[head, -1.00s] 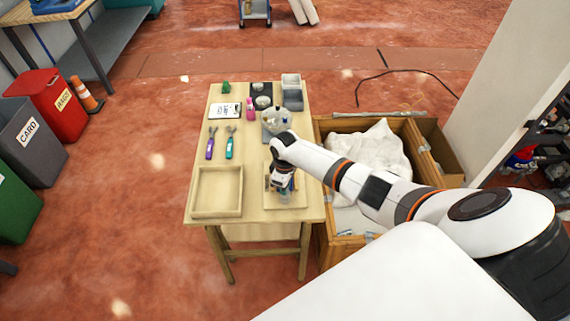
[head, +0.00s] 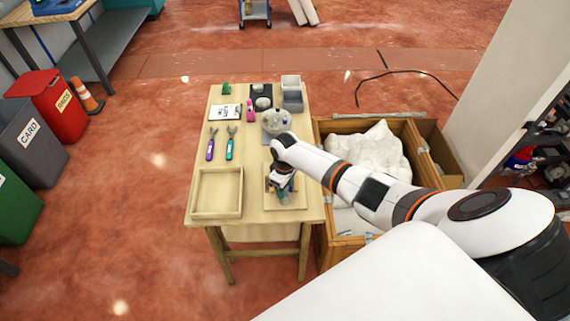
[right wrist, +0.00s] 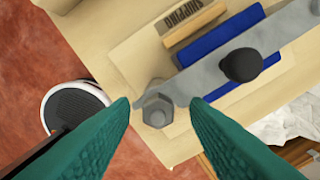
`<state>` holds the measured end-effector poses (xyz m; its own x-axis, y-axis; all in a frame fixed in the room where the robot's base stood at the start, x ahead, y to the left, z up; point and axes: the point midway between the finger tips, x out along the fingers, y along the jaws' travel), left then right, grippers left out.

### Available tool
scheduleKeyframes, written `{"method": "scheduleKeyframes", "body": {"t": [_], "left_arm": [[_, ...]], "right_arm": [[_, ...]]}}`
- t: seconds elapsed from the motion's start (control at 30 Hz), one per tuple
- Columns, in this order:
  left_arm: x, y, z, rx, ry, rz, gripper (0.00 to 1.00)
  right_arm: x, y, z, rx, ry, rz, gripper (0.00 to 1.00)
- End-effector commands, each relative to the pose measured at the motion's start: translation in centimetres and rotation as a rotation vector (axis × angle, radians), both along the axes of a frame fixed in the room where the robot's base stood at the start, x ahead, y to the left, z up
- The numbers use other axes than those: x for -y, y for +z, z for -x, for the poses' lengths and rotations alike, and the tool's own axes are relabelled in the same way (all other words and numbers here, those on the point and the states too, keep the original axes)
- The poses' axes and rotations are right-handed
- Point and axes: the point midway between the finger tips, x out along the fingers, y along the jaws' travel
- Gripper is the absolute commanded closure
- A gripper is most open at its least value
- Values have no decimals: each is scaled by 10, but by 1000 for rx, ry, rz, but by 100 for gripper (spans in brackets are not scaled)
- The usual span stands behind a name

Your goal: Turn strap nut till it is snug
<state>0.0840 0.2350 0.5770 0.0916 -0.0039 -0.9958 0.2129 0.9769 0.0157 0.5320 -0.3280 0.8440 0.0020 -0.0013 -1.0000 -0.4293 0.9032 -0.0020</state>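The strap nut is a grey hex nut (right wrist: 158,110) at one end of a flat grey metal strap (right wrist: 205,78), seen in the right wrist view. A black knob (right wrist: 241,65) stands on the strap farther along. The strap lies across a blue block (right wrist: 225,42) on a pale board. My right gripper (right wrist: 160,104) has two teal fingers, spread apart, one on each side of the nut, with a visible gap at both sides. In the head view my right gripper (head: 283,195) is over the wooden board at the table's near right, and it hides the nut. My left gripper is not in view.
A wooden tray (head: 217,214) lies left of the board. Purple-handled (head: 210,150) and teal-handled (head: 230,150) tools lie behind it. A clear bowl (head: 275,121) stands farther back. A wooden crate (head: 325,226) with white packing stands right of the table.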

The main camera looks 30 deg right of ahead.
Motion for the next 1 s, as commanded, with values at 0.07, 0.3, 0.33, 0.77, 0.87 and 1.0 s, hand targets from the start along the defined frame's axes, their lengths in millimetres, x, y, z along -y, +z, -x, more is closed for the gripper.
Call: {"method": "scheduleKeyframes", "body": {"t": [0.07,0.3,0.33,0.77,0.87,1.0], "left_arm": [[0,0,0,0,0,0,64],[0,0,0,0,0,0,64],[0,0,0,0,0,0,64],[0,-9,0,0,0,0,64],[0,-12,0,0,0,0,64],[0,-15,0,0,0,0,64]], "right_arm": [[0,-1,0,-1,1,0,58],[-1,2,1,0,1,-1,58],[0,4,0,0,1,-1,58],[0,79,0,4,2,0,58],[0,96,0,3,1,1,58],[0,112,0,1,1,0,58]]}}
